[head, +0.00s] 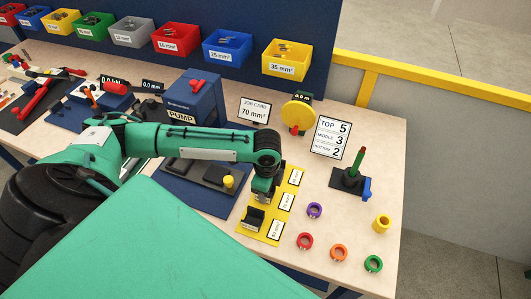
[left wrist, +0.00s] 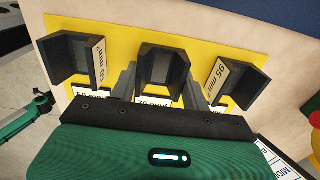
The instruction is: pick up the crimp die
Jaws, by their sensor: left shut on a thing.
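Three black crimp dies stand in a row on a yellow board (head: 250,236). My left gripper (head: 263,197) reaches down over the board from the left in the head view. In the left wrist view its two grey fingers (left wrist: 158,90) are shut on the middle crimp die (left wrist: 162,63), one at each side. A crimp die (left wrist: 72,55) stands to its left, also seen at the near end of the board (head: 254,217). Another crimp die (left wrist: 232,80) stands to its right, by a 95 mm² label. I cannot tell whether the held die is off the board. My right gripper is out of view.
A job card (head: 254,111) reads 70 mm². The blue pump (head: 190,100) stands behind my left arm. Coloured rings (head: 314,211) and a post stand (head: 351,178) lie to the right of the board. Coloured bins line the back; a yellow rail (head: 430,84) runs behind the table.

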